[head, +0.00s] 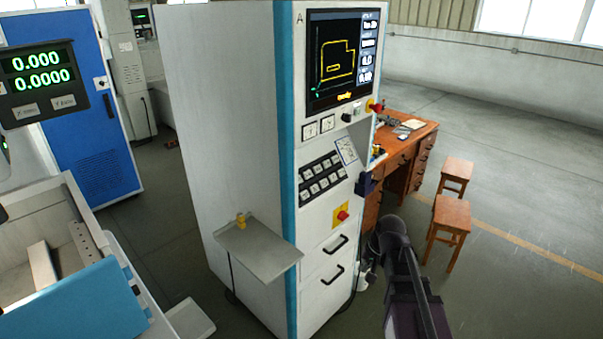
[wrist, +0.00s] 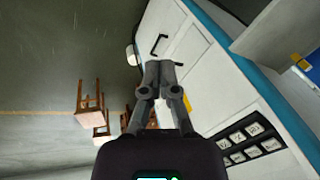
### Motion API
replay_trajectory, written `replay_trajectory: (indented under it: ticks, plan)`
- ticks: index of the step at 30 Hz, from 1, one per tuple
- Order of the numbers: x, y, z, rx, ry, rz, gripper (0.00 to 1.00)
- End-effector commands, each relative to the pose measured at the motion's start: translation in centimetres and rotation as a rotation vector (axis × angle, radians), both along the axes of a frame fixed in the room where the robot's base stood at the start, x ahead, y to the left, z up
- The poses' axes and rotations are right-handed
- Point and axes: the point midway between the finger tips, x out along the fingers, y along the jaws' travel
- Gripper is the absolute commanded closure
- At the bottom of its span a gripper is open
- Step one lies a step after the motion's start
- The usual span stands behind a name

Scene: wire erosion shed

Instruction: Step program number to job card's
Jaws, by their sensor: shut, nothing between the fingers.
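The control cabinet (head: 220,130), marked A, stands in the middle of the head view. Its screen (head: 333,62) shows a yellow outline and readouts at the right, too small to read surely. Two white keys (head: 319,127) sit under the screen. A white card (head: 346,151) with fine print, perhaps the job card, is tilted on the front beside a black key panel (head: 321,176). In the wrist view my gripper (wrist: 159,68) is shut and empty, in front of the lower cabinet front. The key panel also shows there (wrist: 245,146).
Red knobs (head: 375,106) and (head: 342,214) stick out of the cabinet front. A grey shelf (head: 270,250) juts from the cabinet's lower left. A wooden desk (head: 408,150) and two stools (head: 452,213) stand at the right. Open floor lies beyond them.

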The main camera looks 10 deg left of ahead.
Motion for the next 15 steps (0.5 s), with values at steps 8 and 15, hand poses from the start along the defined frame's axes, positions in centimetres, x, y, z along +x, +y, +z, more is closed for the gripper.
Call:
replay_trajectory:
  ticks: [8,15]
  plan:
    - [13.4,7.1,9.5,0.334,-0.117,-0.203,1.0]
    - [21.0,11.3,15.5,0.576,-0.153,-0.361,1.0]
